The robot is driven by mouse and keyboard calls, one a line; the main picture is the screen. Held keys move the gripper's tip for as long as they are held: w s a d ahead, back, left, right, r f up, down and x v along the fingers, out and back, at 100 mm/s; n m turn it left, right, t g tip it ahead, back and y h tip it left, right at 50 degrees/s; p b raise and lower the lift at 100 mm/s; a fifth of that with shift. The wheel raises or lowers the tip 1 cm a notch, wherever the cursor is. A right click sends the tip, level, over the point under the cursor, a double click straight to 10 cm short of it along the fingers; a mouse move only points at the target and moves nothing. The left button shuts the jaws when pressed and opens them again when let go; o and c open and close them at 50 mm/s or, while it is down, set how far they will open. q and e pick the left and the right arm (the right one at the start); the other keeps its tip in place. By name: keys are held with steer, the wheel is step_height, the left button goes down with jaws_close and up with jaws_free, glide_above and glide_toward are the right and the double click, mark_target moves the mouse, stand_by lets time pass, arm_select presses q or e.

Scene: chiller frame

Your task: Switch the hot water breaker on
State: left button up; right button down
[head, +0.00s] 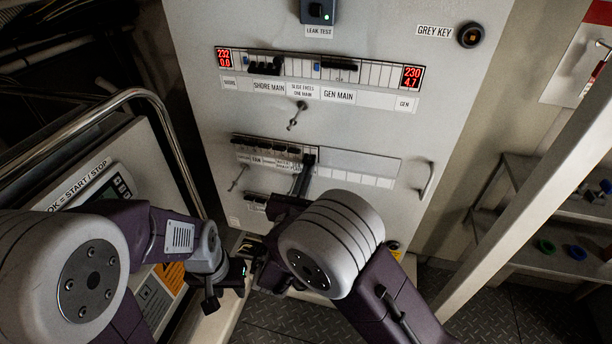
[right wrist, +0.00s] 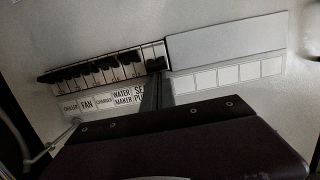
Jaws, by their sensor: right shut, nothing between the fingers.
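A row of black breaker levers (head: 268,148) sits in the middle strip of the white panel (head: 210,60). I cannot read a hot water label. In the right wrist view, the row of levers (right wrist: 95,71) has labels including FAN and WATER MAKER, and the rightmost label is partly covered. My right gripper (head: 308,160) is shut and empty, its tips at the right end of this row. In the right wrist view the fingertips (right wrist: 153,80) are just below the last black lever (right wrist: 155,64); contact is unclear. My left gripper (head: 226,286) hangs low left, away from the panel, its fingers unclear.
A lower breaker strip (head: 254,202) is mostly hidden by my right arm. The upper strip carries SHORE MAIN and GEN MAIN breakers (head: 340,65). Latch handles (head: 297,116) and a door handle (head: 427,180) stick out. A metal rail (head: 175,145) stands at left, shelves (head: 550,240) at right.

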mark_target(309, 160)
steer(key=r+g+p, duration=0.1)
steer(key=g+p, duration=0.1)
steer(key=p, duration=0.3)
steer(key=s+r+g+y+p, duration=0.1)
steer(key=r+g+p, duration=0.1)
steer(key=p, duration=0.4)
steer(key=r+g+y+p, duration=0.1)
steer(key=g+p, duration=0.2)
steer(key=p, duration=0.3)
steer(key=shift+s+a+r, duration=0.15)
steer(key=shift+s+r, duration=0.05)
steer(key=shift+r, duration=0.15)
steer(key=shift+f+g, duration=0.3)
steer(key=shift+f, duration=0.45)
steer(key=shift+r, duration=0.1)
steer(key=shift+r+p, duration=0.35)
steer(key=shift+r, duration=0.4)
steer(key=shift+r, duration=0.1)
